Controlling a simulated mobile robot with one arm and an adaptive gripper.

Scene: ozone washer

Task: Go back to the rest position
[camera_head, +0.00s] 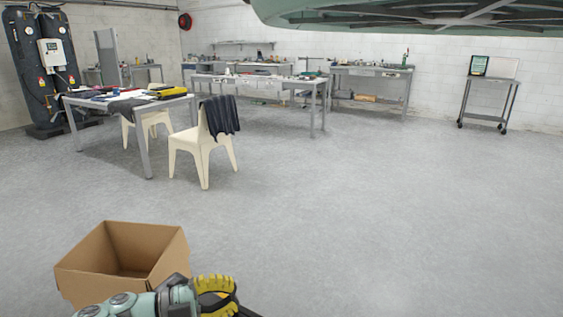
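My gripper (243,309) is low in the head view at the bottom edge, at the end of my teal and grey arm. It has yellow and black parts. Its fingers are partly cut off by the frame, so I cannot tell whether they are open or shut. My gripper and wrist are in front of and to the right of an open cardboard box (84,250). The visible inside of the box looks empty, but my arm hides its lower front.
A cluttered table (148,160) and a cream chair (203,158) with dark cloth stand at the left. Workbenches (316,92) line the back. A wheeled cart (484,119) stands at the back right. Tall black tanks (30,75) stand far left. The grey floor (400,220) is clear.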

